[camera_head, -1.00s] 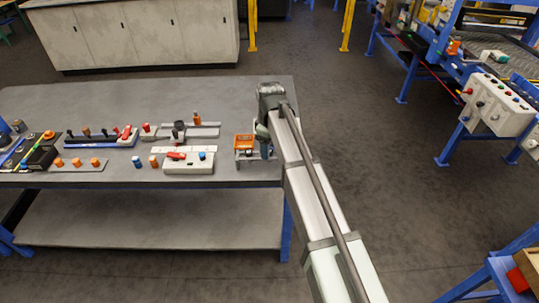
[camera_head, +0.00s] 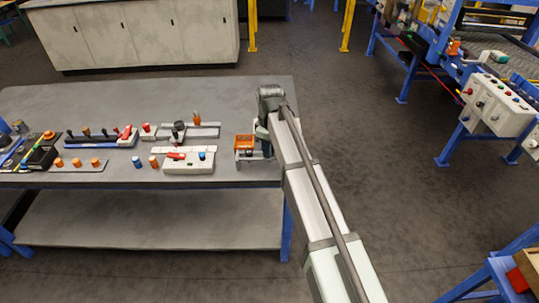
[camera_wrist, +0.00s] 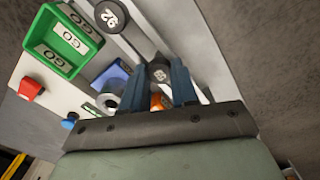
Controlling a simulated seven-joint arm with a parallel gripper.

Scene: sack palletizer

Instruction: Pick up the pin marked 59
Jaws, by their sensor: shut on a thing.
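In the wrist view my gripper (camera_wrist: 161,68) has its two blue fingers on either side of a dark round-topped pin (camera_wrist: 160,74). The fingers are shut on this pin; its pale mark is too small to read surely. A second dark pin (camera_wrist: 110,14) with a white two-digit mark stands apart on a grey rail, beyond the fingers. My arm hides most of that spot, and the held pin cannot be made out there.

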